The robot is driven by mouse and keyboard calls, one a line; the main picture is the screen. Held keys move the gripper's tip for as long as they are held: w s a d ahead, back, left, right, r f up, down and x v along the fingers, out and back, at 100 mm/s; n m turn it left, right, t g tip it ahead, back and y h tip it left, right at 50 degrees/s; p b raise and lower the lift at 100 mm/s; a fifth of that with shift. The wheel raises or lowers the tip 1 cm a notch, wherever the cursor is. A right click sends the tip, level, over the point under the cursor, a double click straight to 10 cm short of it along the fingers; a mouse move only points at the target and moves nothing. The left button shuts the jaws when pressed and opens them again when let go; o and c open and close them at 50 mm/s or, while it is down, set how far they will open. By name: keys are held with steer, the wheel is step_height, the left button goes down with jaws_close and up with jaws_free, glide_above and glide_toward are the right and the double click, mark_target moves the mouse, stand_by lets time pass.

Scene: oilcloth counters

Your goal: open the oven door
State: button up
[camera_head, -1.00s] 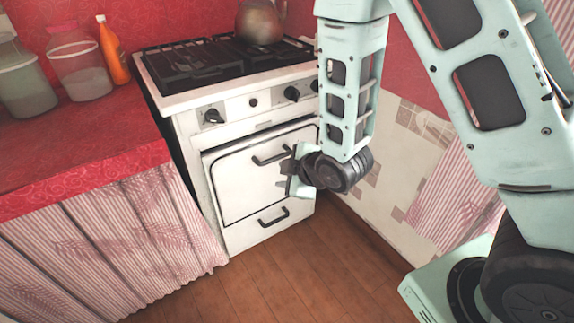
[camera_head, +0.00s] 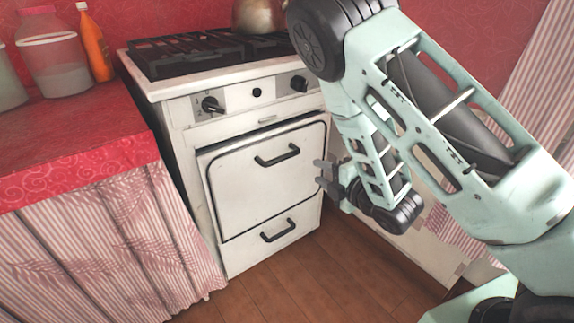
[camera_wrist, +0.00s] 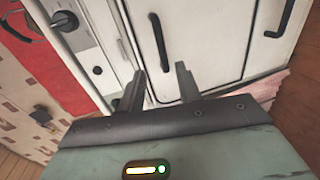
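The white oven door (camera_head: 262,185) is on the front of the stove, with a thin dark gap along its top edge. Its black bar handle (camera_head: 277,155) is near the top; in the wrist view the handle (camera_wrist: 158,42) appears beyond my fingertips, roughly in line with the space between them. My gripper (camera_head: 322,174) is at the right side of the door, to the right of the handle and apart from it. In the wrist view my gripper (camera_wrist: 160,80) has its two fingers spread with nothing between them.
A lower panel with its own black handle (camera_head: 277,230) is below the door. Knobs (camera_head: 211,105) line the stove front above. A red counter (camera_head: 75,140) with a striped curtain stands at left. Wooden floor (camera_head: 290,275) in front is clear.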

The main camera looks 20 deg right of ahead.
mark_target(288, 157)
steer(key=b+x, duration=0.4)
steer(key=x, duration=1.1)
steer(key=shift+w+a, duration=0.1)
steer(key=shift+w, duration=0.15)
jaws_close()
